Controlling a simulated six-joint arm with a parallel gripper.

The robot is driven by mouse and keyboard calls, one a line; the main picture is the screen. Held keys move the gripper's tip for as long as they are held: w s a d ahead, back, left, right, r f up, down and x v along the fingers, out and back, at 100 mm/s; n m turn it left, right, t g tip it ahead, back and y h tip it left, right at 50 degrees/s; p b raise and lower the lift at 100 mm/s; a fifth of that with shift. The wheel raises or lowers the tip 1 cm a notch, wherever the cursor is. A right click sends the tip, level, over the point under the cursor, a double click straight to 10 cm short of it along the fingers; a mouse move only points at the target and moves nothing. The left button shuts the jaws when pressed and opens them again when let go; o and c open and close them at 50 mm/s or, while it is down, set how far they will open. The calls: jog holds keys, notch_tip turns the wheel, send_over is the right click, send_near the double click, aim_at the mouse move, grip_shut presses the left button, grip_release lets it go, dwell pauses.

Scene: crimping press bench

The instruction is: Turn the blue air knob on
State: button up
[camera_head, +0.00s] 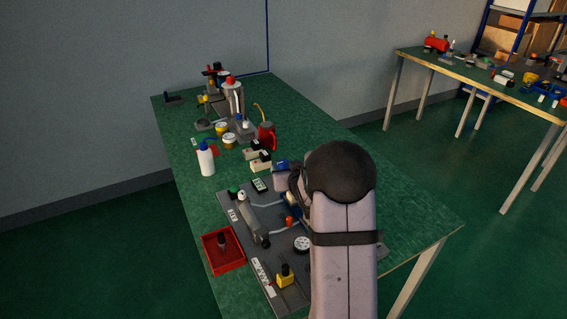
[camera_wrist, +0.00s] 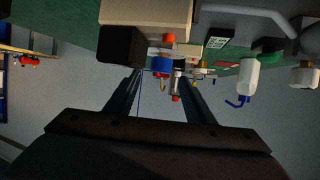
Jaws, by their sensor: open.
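The blue air knob (camera_wrist: 166,68) shows in the wrist view as a blue round part just beyond and between the fingertips. A gap or contact with the fingers cannot be judged. My gripper (camera_wrist: 160,78) is open, with its two dark fingers apart and nothing visibly held. In the head view a blue part (camera_head: 281,166) shows beside my arm's end, and it may be the knob. My arm hides much of that area, including the fingertips. The knob's turned position cannot be read.
A grey base plate (camera_head: 228,197) carries tubing, a red knob (camera_head: 289,221), a round gauge (camera_head: 302,243) and a yellow block (camera_head: 285,280). A red tray (camera_head: 208,260) lies at left. A white bottle (camera_head: 206,160) and a red can (camera_head: 267,137) stand behind. The table's right side is clear.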

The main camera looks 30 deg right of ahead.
aim_at(284, 161)
jog(key=shift+p+x, duration=0.4)
jog(key=shift+x, duration=2.65)
jog(key=shift+f, duration=0.15)
jog(key=c, duration=1.1)
